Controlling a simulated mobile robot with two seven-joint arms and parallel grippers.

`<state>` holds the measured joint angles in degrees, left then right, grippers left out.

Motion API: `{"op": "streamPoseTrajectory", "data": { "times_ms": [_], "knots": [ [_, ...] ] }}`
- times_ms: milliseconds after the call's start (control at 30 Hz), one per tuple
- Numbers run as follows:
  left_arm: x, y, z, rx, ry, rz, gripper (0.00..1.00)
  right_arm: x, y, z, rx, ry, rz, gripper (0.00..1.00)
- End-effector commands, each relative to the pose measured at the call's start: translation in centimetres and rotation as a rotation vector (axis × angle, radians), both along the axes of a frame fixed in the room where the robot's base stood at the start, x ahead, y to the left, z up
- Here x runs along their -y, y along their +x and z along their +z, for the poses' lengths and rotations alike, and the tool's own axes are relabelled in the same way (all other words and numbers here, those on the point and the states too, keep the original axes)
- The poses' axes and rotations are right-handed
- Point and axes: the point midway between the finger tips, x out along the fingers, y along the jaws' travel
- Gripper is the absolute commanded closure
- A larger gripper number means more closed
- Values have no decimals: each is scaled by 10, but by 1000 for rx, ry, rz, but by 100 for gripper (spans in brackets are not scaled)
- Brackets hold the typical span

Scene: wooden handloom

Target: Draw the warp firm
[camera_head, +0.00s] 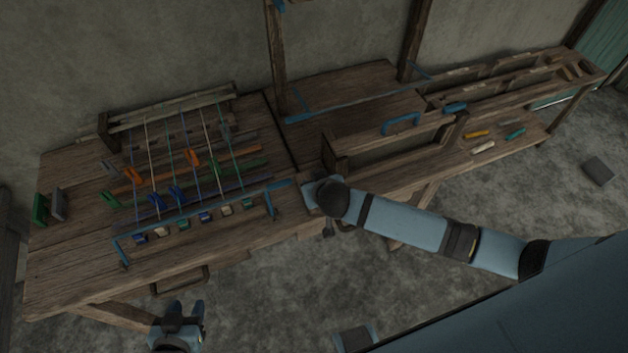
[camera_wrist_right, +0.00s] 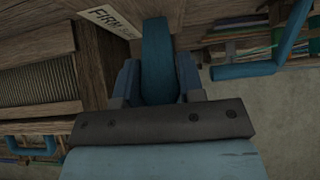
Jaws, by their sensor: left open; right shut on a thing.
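The warp (camera_head: 150,146) is a set of coloured threads stretched over the left part of the wooden loom bench. My right arm reaches to the bench's front edge, right of the threads. In the wrist view my right gripper (camera_wrist_right: 156,82) is shut on a blue handle (camera_wrist_right: 155,42), one finger on each side. A pale label (camera_wrist_right: 108,20) reading "FIRM" and a smaller, unclear word sits on the wood beside the handle. In the head view the arm and gripper hide the handle. My left gripper (camera_head: 186,309) is open and empty, below the bench's front edge.
A blue bar frame (camera_head: 190,213) runs along the front of the threads. Green and grey blocks (camera_head: 48,206) stand at the left end. Coloured pieces (camera_head: 482,147) lie on the right shelf. The floor in front is mostly clear.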

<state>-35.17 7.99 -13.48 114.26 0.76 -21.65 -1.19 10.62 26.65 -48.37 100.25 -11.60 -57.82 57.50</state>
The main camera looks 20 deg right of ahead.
Motion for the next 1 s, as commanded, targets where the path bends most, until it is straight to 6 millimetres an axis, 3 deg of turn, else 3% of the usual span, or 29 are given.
{"op": "streamPoseTrajectory", "data": {
  "times_ms": [633, 667, 700, 1000],
  "knots": [
    [-1, 0, -5, -1, 1, 1, 57, 1, -3, -2, 57, 0, -1, 100],
    [-1, 0, -5, -1, 1, 1, 57, 1, -3, -2, 57, 0, -1, 62],
    [0, 0, -4, 0, 1, 1, 57, 1, -3, -2, 57, 0, -1, 53],
    [0, 0, -4, 1, 0, 1, 57, 0, -4, -1, 56, 1, -1, 53]
  ]
}}
